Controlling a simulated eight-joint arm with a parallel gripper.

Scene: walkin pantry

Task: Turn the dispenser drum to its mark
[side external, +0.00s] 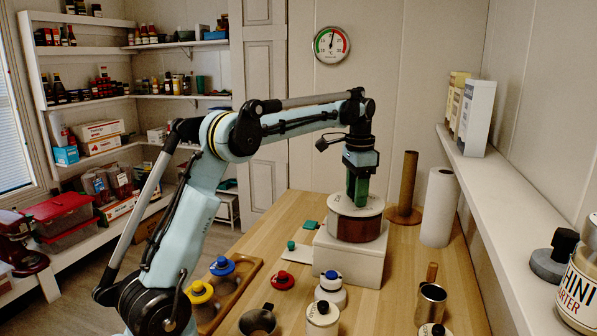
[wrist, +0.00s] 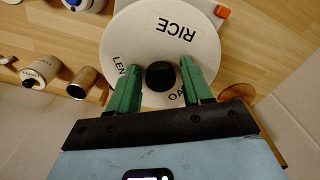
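The dispenser drum (side external: 357,228) is a reddish-brown cylinder with a white top, standing on a white block (side external: 347,262). In the wrist view its white top (wrist: 150,35) carries a RICE label at the upper right and partly covered LEN and OA labels. A round black knob (wrist: 160,75) sits at its centre. An orange mark (wrist: 222,11) shows beside the top's upper right rim. My gripper (wrist: 160,62) points down over the drum with green fingers on either side of the knob. Narrow gaps seem to separate fingers and knob. In the side view the fingers (side external: 357,190) hide the knob.
A brown post (side external: 405,188) and a white roll (side external: 439,207) stand right of the drum. Lidded jars (side external: 322,318), a metal cup (side external: 431,303) and a red-lidded item (side external: 283,280) stand in front. A wall shelf (side external: 500,220) runs along the right.

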